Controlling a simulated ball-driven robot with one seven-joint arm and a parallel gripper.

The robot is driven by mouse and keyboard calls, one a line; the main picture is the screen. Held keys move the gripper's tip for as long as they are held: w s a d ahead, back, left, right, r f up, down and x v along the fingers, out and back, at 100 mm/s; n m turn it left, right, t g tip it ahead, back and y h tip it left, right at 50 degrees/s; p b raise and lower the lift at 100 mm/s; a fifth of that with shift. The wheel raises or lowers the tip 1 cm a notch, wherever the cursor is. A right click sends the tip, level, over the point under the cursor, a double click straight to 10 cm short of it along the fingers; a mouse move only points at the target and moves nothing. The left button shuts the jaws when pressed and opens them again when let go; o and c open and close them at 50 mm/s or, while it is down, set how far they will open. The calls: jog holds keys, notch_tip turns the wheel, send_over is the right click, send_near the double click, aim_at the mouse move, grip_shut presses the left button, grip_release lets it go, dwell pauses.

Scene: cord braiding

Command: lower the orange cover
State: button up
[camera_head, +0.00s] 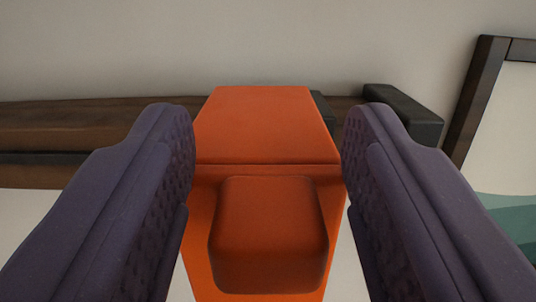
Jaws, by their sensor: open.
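The orange cover (262,125) is in the middle of the head camera view, with a flat sloping upper face and a front face below a seam. A rounded orange block (268,235) stands out from its front face. My gripper (270,140) is open, with one dark purple finger on each side of the cover. The block lies between the fingers, and small gaps seem to show on both sides. I cannot tell how far the fingertips reach along the cover. The cover hides what is directly behind and under it.
A dark brown wooden beam (75,130) runs behind on the left. A black block (404,112) sits behind the right finger. A dark-framed panel (474,100) with a white and green surface stands at the right edge. A plain grey wall (260,40) fills the background.

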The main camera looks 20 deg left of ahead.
jog(key=v, duration=0.7)
jog(key=shift+s, duration=0.35)
jog(key=shift+d+f, duration=0.1)
jog(key=shift+d, duration=0.05)
